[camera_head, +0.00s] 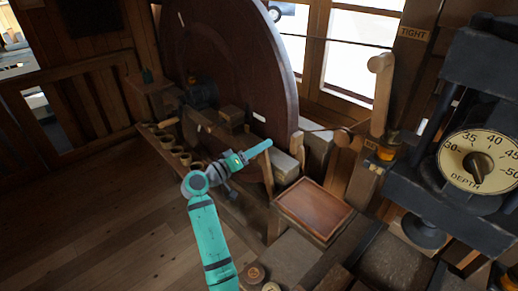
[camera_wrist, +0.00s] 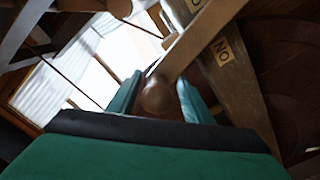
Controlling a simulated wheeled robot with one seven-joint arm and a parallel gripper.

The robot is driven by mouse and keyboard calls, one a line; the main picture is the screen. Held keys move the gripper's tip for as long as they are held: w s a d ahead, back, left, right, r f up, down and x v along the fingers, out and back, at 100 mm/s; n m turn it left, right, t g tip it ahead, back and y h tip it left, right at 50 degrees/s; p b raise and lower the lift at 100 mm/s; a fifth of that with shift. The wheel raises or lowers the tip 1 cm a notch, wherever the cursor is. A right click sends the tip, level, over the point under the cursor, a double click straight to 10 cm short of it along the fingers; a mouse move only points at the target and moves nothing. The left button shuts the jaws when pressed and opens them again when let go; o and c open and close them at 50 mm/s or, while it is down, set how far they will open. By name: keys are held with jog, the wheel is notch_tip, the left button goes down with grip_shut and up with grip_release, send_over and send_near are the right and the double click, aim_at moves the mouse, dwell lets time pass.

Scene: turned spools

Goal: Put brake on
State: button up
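My gripper (camera_head: 262,149) is in front of the big dark wheel (camera_head: 235,60), near its lower right edge. In the wrist view my teal fingers (camera_wrist: 160,92) stand apart, with a round brown wooden knob (camera_wrist: 157,96) showing between them. I cannot tell whether they touch it. A wooden bar (camera_wrist: 195,42) runs up and right from the knob. Beside the bar is a plate (camera_wrist: 222,51) whose letters look like "NO", or "ON" turned over. In the head view, I cannot make out this knob at my gripper.
A wooden lever (camera_head: 381,95) stands right of the wheel, near a "TIGHT" plate (camera_head: 414,33). A depth dial (camera_head: 478,160) is at far right. A shallow wooden box (camera_head: 313,207) lies below my gripper. Several small pots (camera_head: 180,158) line a ledge. The floor (camera_head: 90,215) at left is clear.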

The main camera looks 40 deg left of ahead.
jog(key=s+a, duration=0.1)
jog(key=s, duration=0.9)
jog(key=shift+s, duration=0.35)
